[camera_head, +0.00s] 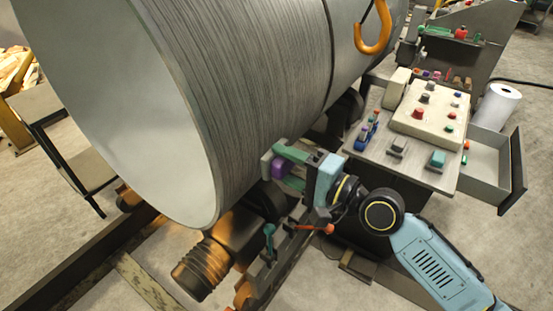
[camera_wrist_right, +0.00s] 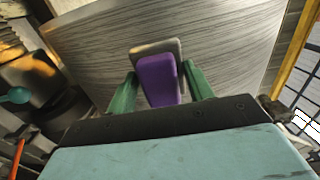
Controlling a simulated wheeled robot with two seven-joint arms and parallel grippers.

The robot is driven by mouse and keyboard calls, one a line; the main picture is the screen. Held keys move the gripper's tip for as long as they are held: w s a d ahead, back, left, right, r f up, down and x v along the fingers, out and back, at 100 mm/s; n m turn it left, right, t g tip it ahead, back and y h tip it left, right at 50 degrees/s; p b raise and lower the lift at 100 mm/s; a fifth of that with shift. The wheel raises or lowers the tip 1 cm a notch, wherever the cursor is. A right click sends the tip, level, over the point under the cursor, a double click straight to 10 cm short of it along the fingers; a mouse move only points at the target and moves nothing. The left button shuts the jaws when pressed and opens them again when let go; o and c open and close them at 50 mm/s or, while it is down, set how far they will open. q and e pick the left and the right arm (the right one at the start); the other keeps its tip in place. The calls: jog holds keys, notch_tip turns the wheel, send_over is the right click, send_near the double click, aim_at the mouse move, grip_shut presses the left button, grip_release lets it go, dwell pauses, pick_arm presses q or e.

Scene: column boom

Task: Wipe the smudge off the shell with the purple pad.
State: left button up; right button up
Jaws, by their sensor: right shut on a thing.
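The shell (camera_head: 255,70) is a large grey brushed-metal cylinder lying on its side across the head view; its curved wall also fills the top of the right wrist view (camera_wrist_right: 225,40). My right gripper (camera_head: 282,164) is at the lower right of the shell. It is shut on the purple pad (camera_head: 280,168), which has a grey face turned toward the shell. In the right wrist view the pad (camera_wrist_right: 157,80) sits between the two green fingers. The pad is close to the shell wall; I cannot tell whether it touches. I cannot make out the smudge. My left gripper is out of view.
A control panel (camera_head: 432,110) with coloured buttons stands on a bench at the right, with an open drawer (camera_head: 490,160) below. An orange hook (camera_head: 372,35) hangs before the shell. A dark roller motor (camera_head: 205,265) and steel rails lie underneath.

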jog(key=shift+d, duration=0.1)
jog(key=shift+v, duration=1.5)
